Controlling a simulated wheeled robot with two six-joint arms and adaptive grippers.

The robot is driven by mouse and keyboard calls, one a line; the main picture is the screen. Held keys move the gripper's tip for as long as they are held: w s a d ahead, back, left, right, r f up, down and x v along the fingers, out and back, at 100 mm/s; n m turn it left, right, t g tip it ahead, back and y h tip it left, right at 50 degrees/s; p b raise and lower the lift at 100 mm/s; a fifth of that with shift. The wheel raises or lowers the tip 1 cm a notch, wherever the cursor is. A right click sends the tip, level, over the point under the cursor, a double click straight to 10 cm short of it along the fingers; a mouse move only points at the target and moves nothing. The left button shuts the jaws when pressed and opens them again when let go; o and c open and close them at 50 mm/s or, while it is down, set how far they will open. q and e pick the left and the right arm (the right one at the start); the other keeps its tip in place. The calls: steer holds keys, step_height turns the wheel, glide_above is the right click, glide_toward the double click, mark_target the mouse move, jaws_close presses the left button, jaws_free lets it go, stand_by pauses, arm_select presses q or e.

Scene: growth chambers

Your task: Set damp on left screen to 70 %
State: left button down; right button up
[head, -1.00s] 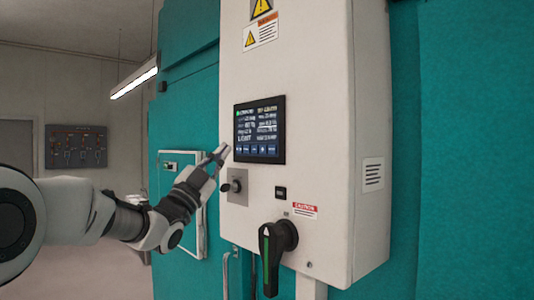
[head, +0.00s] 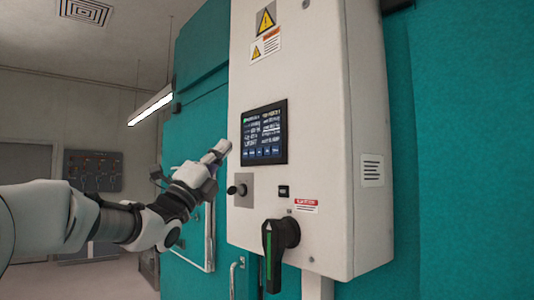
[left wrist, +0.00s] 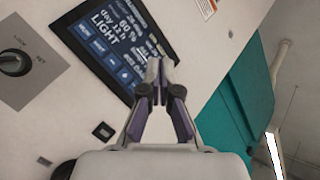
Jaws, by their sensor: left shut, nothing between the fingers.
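The screen (head: 264,133) is a dark touch panel on the front of a white control box. It is lit with rows of white text and a row of blue buttons along its bottom edge. In the left wrist view the screen (left wrist: 105,40) appears tilted, with "60 %", "day 12 h" and "LIGHT" legible; other lines are too small to read. My left gripper (head: 222,146) is shut and empty, just left of the screen's lower part. In the left wrist view its fingertips (left wrist: 155,68) overlap the screen's edge; I cannot tell whether they touch. My right gripper is not in view.
The white control box (head: 330,215) carries a keyed switch (head: 238,189), a small black button (head: 284,191) and a large black rotary handle (head: 279,248) below the screen. Teal chamber walls (head: 430,150) stand behind. A panel (head: 94,170) hangs on the far wall.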

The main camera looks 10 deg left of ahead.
mark_target(268, 151)
arm_select(q)
steer(key=w+d+p, duration=0.1)
steer(key=w, duration=0.1)
steer(key=w+d+p, duration=0.4)
steer(key=shift+w+d, duration=0.15)
steer(key=shift+w, duration=0.25)
steer(key=shift+s, duration=0.1)
steer(key=shift+d, duration=0.1)
stand_by(1.0)
steer(key=shift+w+d, duration=0.2)
steer(key=shift+w, duration=0.2)
